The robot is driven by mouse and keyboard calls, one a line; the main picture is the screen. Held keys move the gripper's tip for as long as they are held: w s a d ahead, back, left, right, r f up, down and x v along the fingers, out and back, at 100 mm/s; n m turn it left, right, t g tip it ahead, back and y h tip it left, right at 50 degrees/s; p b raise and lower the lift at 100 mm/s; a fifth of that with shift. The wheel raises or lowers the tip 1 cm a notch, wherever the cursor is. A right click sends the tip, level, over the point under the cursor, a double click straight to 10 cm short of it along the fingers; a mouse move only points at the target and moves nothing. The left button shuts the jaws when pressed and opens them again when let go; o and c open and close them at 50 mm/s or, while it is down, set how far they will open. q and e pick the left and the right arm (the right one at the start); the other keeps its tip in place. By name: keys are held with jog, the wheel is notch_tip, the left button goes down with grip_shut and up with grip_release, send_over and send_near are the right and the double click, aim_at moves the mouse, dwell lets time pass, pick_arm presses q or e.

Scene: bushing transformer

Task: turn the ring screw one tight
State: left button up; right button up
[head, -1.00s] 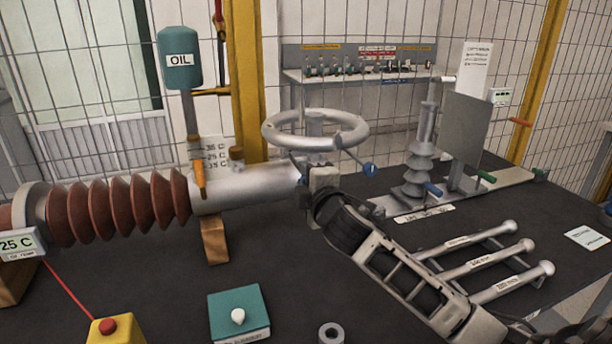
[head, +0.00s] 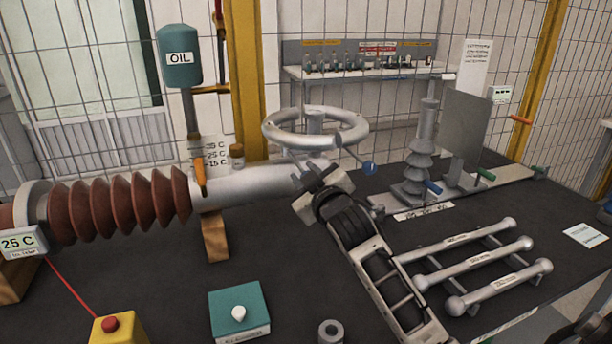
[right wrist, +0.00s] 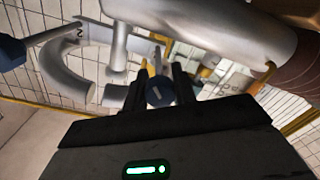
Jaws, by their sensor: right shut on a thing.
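The silver ring (head: 352,135) stands flat above the right end of the horizontal grey tube. One ring screw with a blue knob (head: 369,168) sticks out at the ring's front right, free of my gripper; in the right wrist view that knob (right wrist: 12,52) is at the left edge. My right gripper (head: 315,178) is at the tube's right end, below the ring's front. In the right wrist view a dark blue screw knob (right wrist: 158,92) sits between its fingertips, and the gripper is shut on it. The head view hides this knob. My left gripper is not in view.
The red-brown ribbed bushing (head: 115,208) lies at left, with the green oil tank (head: 180,58) above. Silver rods (head: 485,262) lie at right.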

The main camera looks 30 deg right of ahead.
jog(key=m, duration=0.5)
jog(key=shift+a+f, duration=0.1)
jog(key=shift+f, duration=0.05)
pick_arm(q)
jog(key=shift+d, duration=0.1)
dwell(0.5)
pick_arm(e)
jog(key=o, duration=1)
pick_arm(q)
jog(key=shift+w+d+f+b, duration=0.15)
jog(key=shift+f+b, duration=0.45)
jog(key=shift+b, duration=0.6)
pick_arm(e)
jog(key=v, duration=1.6)
